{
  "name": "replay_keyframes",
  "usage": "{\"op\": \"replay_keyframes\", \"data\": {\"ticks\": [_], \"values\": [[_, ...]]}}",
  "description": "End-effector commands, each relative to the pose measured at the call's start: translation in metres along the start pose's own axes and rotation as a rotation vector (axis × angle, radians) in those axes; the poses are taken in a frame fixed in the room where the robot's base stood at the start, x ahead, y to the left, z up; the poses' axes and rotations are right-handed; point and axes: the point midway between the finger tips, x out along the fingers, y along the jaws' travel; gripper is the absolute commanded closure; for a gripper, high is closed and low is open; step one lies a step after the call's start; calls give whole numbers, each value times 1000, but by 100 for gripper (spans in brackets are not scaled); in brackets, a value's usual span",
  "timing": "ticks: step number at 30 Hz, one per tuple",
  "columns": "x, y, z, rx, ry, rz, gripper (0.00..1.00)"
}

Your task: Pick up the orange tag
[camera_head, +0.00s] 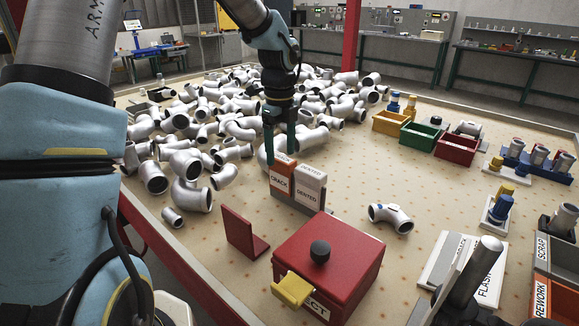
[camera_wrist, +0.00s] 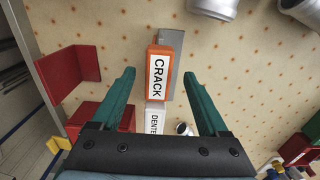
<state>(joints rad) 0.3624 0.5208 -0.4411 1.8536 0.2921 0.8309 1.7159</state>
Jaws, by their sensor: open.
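The orange tag (camera_head: 281,181) is a block with a white label reading CRACK. It stands upright in a grey holder (camera_head: 305,207) on the table, beside a grey-white tag (camera_head: 310,188) reading DENTED. In the wrist view the orange tag (camera_wrist: 158,74) lies between and just beyond my fingertips, with the DENTED tag (camera_wrist: 154,122) nearer my palm. My gripper (camera_head: 281,148) is open and empty, pointing down above the tags. Its two green fingers also show in the wrist view (camera_wrist: 161,75), one on each side of the orange tag, apart from it.
A large pile of grey pipe castings (camera_head: 235,120) lies behind and left. A red box with a black knob (camera_head: 330,262) and a red angled bracket (camera_head: 243,233) stand in front. One casting (camera_head: 391,217) lies right of the tags. Coloured bins (camera_head: 420,135) stand at the back right.

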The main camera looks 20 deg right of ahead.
Motion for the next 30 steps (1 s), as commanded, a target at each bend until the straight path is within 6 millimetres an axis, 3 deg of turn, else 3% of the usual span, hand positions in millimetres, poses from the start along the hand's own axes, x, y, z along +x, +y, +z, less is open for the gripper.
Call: {"op": "replay_keyframes", "data": {"ticks": [4,11,21,30], "values": [[24,1,-1,1,2,3,22],[40,1,-1,-2,1,2,22],[84,1,-3,-1,1,2,22],[89,1,-2,-3,0,0,24]]}}
